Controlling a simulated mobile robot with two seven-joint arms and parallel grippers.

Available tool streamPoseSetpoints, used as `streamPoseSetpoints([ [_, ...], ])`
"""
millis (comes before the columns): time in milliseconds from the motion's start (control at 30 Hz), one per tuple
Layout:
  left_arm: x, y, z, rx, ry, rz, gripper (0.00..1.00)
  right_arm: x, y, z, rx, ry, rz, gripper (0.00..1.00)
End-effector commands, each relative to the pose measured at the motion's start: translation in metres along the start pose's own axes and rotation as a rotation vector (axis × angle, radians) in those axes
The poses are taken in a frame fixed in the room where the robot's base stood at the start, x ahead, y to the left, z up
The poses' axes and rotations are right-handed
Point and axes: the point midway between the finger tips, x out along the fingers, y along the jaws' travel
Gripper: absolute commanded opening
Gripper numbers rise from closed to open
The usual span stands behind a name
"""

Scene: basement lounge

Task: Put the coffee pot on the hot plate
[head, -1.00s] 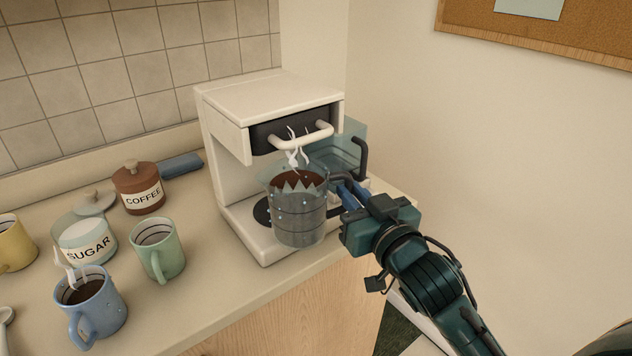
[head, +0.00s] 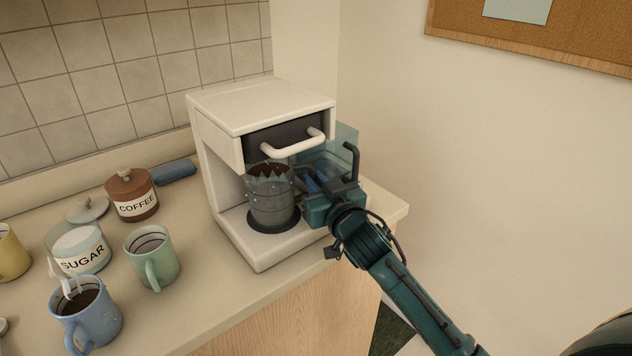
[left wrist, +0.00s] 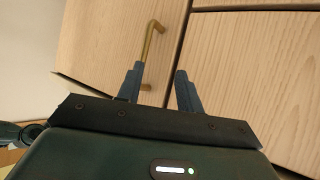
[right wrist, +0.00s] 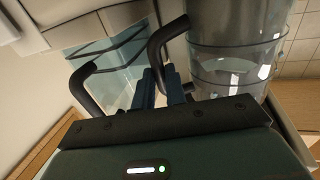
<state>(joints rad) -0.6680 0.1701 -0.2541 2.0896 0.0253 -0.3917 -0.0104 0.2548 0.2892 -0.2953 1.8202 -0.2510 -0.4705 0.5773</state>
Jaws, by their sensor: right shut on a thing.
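The right wrist view shows the pot (right wrist: 228,65) beside the fingers (right wrist: 163,84). My left gripper (left wrist: 156,82) is open and empty before a wooden cabinet front.
A bluish glass container (head: 340,143) with a dark handle stands right of the machine, close to my right gripper. A green mug (head: 153,258), blue mug (head: 92,318), sugar jar (head: 80,252) and coffee jar (head: 131,195) stand on the counter at left.

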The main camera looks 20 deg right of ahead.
Motion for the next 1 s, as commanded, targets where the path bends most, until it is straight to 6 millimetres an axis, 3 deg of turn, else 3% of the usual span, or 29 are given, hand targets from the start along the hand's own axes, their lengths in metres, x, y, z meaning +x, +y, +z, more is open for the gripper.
streamPoseSetpoints([
  [267, 0.001, 0.0, 0.001, 0.004, 0.001, 0.003, 0.36, 0.0, 0.0, 0.001, 0.003, 0.006, -0.001, 0.0],
  [300, 0.001, 0.001, 0.001, 0.005, 0.003, 0.004, 0.36, 0.0, 0.0, 0.003, 0.001, 0.001, 0.0, 0.14],
  [400, 0.0, 0.001, -0.002, 0.006, 0.006, 0.005, 0.36, 0.0, 0.0, 0.002, 0.001, 0.0, 0.0, 0.22],
  [700, -0.002, 0.001, -0.006, 0.006, 0.009, 0.005, 0.36, 0.0, 0.0, -0.003, 0.0, 0.001, 0.0, 0.22],
  [867, 0.0, 0.001, -0.002, 0.006, 0.008, 0.005, 0.36, -0.022, 0.0, 0.002, 0.002, -0.001, -0.001, 0.22],
  [1000, 0.002, 0.001, 0.001, 0.006, 0.008, 0.005, 0.36, -0.053, 0.0, 0.002, 0.002, -0.002, -0.001, 0.22],
])
